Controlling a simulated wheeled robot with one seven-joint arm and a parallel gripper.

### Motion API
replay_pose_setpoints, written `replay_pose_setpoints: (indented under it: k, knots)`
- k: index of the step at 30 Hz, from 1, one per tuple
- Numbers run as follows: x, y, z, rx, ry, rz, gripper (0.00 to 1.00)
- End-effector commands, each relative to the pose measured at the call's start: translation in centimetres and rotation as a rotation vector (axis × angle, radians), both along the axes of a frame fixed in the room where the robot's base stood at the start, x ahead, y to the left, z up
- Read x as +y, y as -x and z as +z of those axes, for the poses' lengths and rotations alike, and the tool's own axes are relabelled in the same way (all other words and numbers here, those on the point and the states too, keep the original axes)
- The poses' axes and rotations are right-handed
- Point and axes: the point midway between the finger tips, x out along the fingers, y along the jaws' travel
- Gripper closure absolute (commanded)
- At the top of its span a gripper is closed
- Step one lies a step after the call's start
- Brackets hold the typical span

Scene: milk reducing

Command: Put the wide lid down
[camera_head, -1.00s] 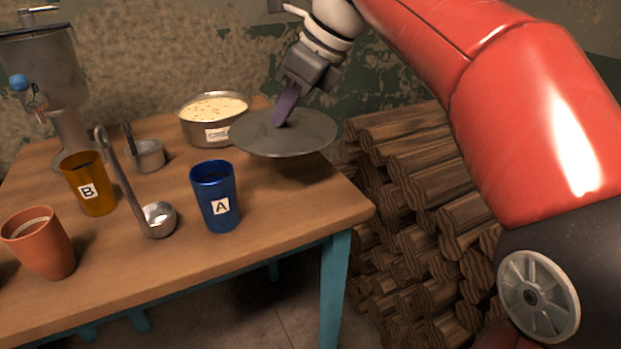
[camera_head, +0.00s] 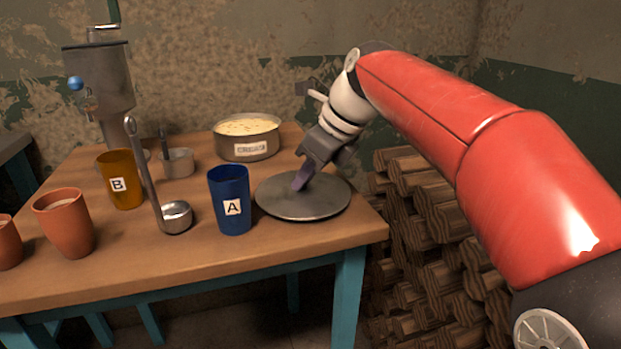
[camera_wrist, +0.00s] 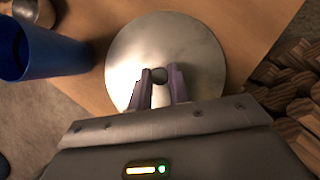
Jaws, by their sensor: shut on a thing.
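The wide lid (camera_head: 325,200) is a flat grey metal disc at the right end of the wooden table, right of the blue cup A. It looks level and at or very near the tabletop; whether it touches the wood I cannot tell. My gripper (camera_head: 300,181) comes down from the upper right and is shut on the lid's knob. In the wrist view the purple fingers of my gripper (camera_wrist: 160,88) sit on both sides of the dark round knob (camera_wrist: 158,75), with the lid (camera_wrist: 195,50) under them.
The blue cup A (camera_head: 230,200) stands close left of the lid. A pot of pale food (camera_head: 246,140) stands open behind it. A ladle (camera_head: 176,218), yellow cup B (camera_head: 120,180), small pot (camera_head: 178,162) and orange cup (camera_head: 65,224) stand further left. Stacked logs (camera_head: 430,215) lie right of the table (camera_head: 190,258).

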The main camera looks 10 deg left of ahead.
Motion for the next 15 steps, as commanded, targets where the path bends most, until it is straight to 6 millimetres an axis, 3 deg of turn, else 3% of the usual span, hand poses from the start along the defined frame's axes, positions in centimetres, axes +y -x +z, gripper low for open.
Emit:
replay_pose_setpoints:
  k: [5, 6, 9, 11, 15]
  knots:
    - [-0.04, 0.0, -0.32, 0.0, 0.0, -0.001, 1.0]
    - [-0.04, -0.01, -0.3, 0.0, 0.0, -0.001, 0.77]
    - [-0.04, -0.02, -0.28, 0.0, 0.0, -0.001, 0.64]
    - [-0.04, -0.02, -0.28, 0.0, 0.0, -0.001, 0.59]
    - [-0.04, -0.02, -0.28, 0.0, 0.0, -0.001, 0.59]
